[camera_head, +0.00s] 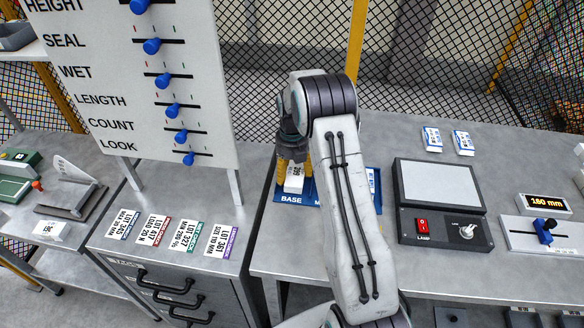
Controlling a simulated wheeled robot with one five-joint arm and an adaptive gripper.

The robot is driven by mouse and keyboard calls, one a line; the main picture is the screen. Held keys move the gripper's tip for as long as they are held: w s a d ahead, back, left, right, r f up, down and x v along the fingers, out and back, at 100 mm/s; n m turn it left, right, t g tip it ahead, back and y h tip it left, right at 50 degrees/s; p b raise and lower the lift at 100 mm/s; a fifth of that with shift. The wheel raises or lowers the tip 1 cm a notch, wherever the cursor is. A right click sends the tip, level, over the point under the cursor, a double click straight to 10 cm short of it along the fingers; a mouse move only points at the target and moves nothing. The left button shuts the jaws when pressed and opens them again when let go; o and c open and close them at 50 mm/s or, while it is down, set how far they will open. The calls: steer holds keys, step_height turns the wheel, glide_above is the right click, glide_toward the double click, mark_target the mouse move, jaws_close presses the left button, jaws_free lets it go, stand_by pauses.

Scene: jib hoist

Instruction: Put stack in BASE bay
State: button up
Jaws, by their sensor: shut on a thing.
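A small white stack (293,185) with a dark printed label shows below my gripper (293,172). The yellow fingers are shut on it. The stack is over or in the BASE bay of a blue tray (282,196) on the grey table; I cannot tell if it touches the tray floor. The word BASE is on the tray's front edge, just below the stack. My arm hides the middle of the tray and most of its second label. A white labelled piece (372,180) shows in the tray's right part, beside my arm.
A lamp panel (440,190) with a red switch stands right of the tray. Two white labelled packs (431,139) lie behind it. A gauge reading 160 mm (546,203) is far right. A slider board (150,80) and several lot cards (184,236) are left.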

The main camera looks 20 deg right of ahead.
steer(key=shift+f, duration=0.2)
steer(key=o, duration=1.2)
steer(key=shift+r, duration=0.1)
